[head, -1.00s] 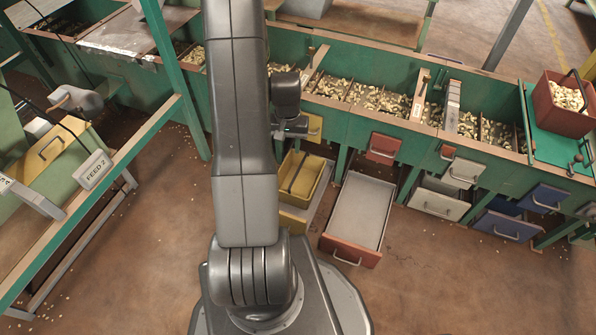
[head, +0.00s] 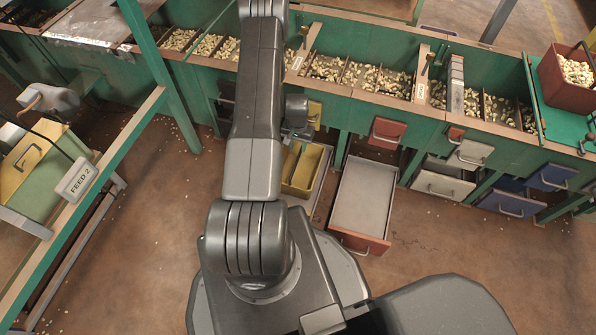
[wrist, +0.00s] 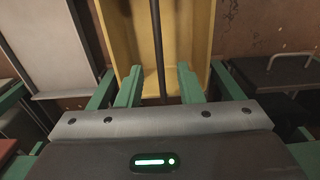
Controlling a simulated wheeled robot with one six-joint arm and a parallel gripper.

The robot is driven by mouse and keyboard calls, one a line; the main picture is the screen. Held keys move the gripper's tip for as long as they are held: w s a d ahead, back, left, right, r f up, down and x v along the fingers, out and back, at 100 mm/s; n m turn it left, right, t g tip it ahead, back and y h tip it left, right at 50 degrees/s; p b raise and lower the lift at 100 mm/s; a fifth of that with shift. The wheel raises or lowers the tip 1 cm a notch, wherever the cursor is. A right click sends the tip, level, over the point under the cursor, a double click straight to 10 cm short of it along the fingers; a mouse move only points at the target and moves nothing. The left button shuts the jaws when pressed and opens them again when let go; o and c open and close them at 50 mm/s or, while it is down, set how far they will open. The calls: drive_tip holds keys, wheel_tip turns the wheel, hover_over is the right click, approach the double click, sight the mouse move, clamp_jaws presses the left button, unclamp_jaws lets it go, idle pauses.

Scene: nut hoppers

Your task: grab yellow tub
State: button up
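The yellow tub (head: 303,168) is in the drawer bay under the green hoppers in the head view, partly hidden behind my arm. In the wrist view the yellow tub (wrist: 202,25) is close ahead, with a dark handle bar (wrist: 157,45) running up its middle. My gripper (wrist: 159,84) shows in the wrist view with green fingers apart. The bar appears between the inner fingers in the picture; I cannot tell whether they touch it or how far below it lies.
An open grey drawer with a red front (head: 362,205) sits right of the tub. Hoppers of nuts (head: 380,80) run along the back. A green stand (head: 155,100) with a FEED 2 label is at left. The brown floor (head: 440,240) at right is clear.

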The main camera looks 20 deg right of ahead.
sight(298, 157)
wheel_tip(298, 157, down, 9)
drive_tip(key=shift+r+b, duration=0.1)
drive_tip(key=shift+b, duration=1.05)
clamp_jaws()
